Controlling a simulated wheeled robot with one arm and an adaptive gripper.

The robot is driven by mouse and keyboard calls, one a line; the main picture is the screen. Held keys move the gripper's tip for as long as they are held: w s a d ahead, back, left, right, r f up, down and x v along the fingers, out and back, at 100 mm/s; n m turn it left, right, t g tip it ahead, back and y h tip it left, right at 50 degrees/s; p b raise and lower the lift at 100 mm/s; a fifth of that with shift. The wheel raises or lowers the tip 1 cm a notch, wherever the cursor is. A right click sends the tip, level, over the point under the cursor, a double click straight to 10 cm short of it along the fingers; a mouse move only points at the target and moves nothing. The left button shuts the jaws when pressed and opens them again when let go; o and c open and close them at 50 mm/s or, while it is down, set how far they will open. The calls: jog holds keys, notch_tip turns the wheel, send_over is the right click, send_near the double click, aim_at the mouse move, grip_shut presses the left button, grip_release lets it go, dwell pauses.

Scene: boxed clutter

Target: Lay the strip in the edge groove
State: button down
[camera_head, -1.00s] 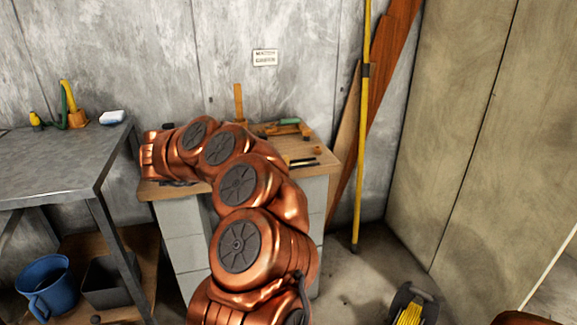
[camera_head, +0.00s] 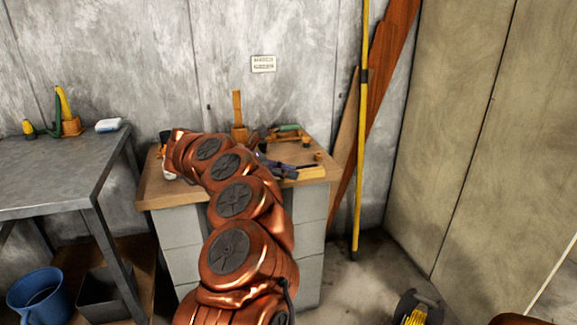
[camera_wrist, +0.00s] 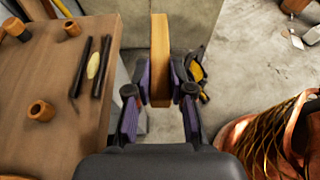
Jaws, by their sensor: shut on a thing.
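The strip (camera_wrist: 160,62) is a flat yellow-orange wooden piece, upright between the purple-padded fingers of my gripper (camera_wrist: 160,98) in the wrist view. My gripper is shut on it. In the head view my gripper (camera_head: 278,167) is over the right part of the wooden bench top (camera_head: 160,194), and the strip (camera_head: 312,173) points right, near the front right edge. In the wrist view the strip is beside the bench top (camera_wrist: 50,150), with floor behind it. I cannot make out the edge groove.
Two dark bars (camera_wrist: 92,65) with a pale oval piece between them lie on the bench near its edge. Small wooden pieces (camera_wrist: 40,110) lie around them. A wooden holder (camera_head: 239,131) stands at the back. A yellow pole (camera_head: 361,130) leans right of the bench.

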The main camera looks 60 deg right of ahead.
jog(key=shift+w+d+f+p, duration=0.1)
jog(key=shift+w+d+p, duration=0.45)
jog(key=shift+d, duration=1.2)
jog(key=shift+w+d+f+p, duration=0.15)
jog(key=shift+w+d, duration=0.75)
jog(key=shift+d, duration=0.8)
jog(key=shift+w+d+f+p, duration=0.1)
jog(key=shift+w+d+p, duration=0.45)
jog(key=shift+d, duration=1.2)
jog(key=shift+w+d+f, duration=0.1)
jog(key=shift+w+d, duration=0.25)
jog(key=shift+w, duration=0.1)
jog(key=shift+d+f, duration=0.1)
jog(key=shift+d, duration=0.1)
jog(key=shift+w+f, duration=0.1)
jog(key=shift+f, duration=1.65)
jog(key=shift+a+f+b, duration=0.1)
jog(key=shift+f+b, duration=0.4)
jog(key=shift+b, duration=0.4)
jog(key=c, duration=1)
grip_release()
jog(key=shift+f, duration=0.1)
